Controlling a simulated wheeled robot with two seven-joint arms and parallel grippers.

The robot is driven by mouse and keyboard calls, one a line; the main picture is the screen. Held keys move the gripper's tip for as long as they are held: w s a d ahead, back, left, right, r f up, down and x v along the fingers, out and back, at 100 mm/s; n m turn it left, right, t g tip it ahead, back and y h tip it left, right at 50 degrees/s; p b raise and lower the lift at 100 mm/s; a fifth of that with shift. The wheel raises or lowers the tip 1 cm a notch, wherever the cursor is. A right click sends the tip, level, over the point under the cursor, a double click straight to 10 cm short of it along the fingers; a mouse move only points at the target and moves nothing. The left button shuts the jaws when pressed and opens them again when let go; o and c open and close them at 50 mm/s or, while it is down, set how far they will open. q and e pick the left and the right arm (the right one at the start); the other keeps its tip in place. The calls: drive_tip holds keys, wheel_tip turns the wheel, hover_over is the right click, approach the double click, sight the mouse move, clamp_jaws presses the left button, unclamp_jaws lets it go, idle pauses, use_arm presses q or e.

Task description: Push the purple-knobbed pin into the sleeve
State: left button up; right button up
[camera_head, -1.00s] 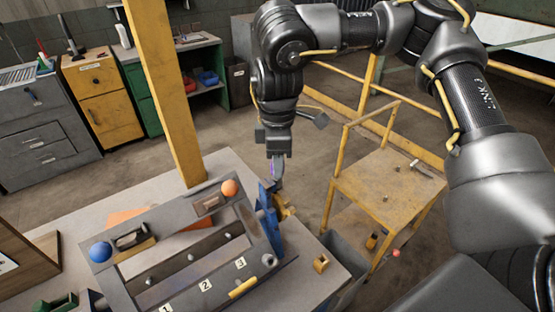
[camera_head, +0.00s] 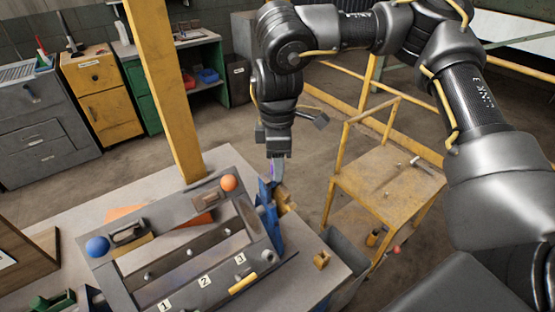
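My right gripper (camera_head: 276,178) points down at the right end of the grey fixture frame (camera_head: 215,170), beside a blue upright part (camera_head: 268,210). A small patch of purple (camera_head: 272,170) shows at its fingertips, probably the purple knob of the pin. The pin's shaft is hidden. A brass-coloured block (camera_head: 287,200) sits just right of the blue part; I cannot tell whether it is the sleeve. The fingers are too small and covered to show whether they are open or shut. My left gripper is out of view.
The fixture carries an orange ball (camera_head: 228,183), a blue ball (camera_head: 97,246), a yellow handle (camera_head: 243,284) and number plates. A yellow post (camera_head: 160,90) rises behind it. A small brass block (camera_head: 322,260) lies on the table's right. A yellow cart (camera_head: 385,185) stands to the right.

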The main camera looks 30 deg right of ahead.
drive_tip(key=shift+o, duration=0.7)
wheel_tip(320, 180, up, 11)
drive_tip(key=b, duration=0.1)
drive_tip(key=shift+a+f, duration=0.1)
drive_tip(key=shift+f, duration=0.05)
idle(0.5)
